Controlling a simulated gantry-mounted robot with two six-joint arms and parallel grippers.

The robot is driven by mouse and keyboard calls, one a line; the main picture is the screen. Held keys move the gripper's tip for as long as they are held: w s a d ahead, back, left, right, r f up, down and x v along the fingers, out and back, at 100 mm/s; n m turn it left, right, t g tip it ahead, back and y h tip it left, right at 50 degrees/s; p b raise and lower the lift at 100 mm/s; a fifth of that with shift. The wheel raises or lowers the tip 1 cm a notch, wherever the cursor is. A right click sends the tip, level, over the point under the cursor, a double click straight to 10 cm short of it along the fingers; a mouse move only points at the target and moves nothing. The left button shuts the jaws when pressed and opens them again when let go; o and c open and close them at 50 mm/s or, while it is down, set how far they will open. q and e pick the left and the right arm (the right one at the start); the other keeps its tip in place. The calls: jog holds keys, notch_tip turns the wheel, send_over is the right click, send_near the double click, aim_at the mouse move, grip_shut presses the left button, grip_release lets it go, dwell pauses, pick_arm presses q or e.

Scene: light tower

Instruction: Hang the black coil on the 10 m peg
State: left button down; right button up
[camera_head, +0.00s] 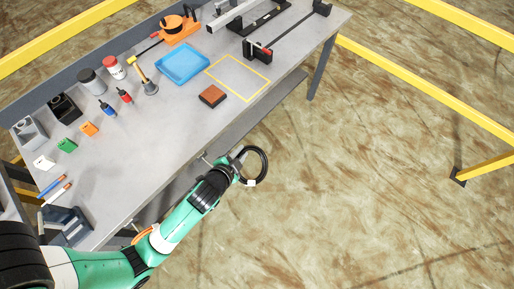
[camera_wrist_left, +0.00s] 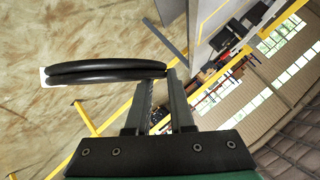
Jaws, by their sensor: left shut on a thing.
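The black coil (camera_head: 266,166) is a ring of cable with a small white tag at its lower side in the head view. My left gripper (camera_head: 239,159) is shut on the coil's edge and holds it in front of the workbench's near edge, over the floor. In the left wrist view the coil (camera_wrist_left: 105,72) is seen nearly edge-on, reaching left from the fingertips (camera_wrist_left: 172,92), with a white patch at its far end. The 10 m peg cannot be made out in either view. My right gripper is not in view.
The grey workbench (camera_head: 175,125) carries a blue tray (camera_head: 183,64), a brown block (camera_head: 212,96), an orange reel (camera_head: 180,28), bottles and small coloured parts. Yellow rails (camera_head: 425,86) stand right of it. The floor right of the coil is clear.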

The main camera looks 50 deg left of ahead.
pick_arm(q)
jog(key=s+f+m+y+b, duration=0.2)
jog(key=s+f+m+b, duration=0.1)
jog(key=f+b, duration=0.5)
jog(key=s+f+m+t+y+b, duration=0.1)
jog(key=s+f+m+y+b, duration=0.1)
jog(key=f+m+b, duration=0.3)
notch_tip(320, 180, down, 8)
jog(key=s+b, duration=0.1)
jog(key=b, duration=0.3)
jog(key=shift+d+r+m, duration=0.2)
jog(key=shift+d+m, duration=0.1)
jog(key=shift+d, duration=0.1)
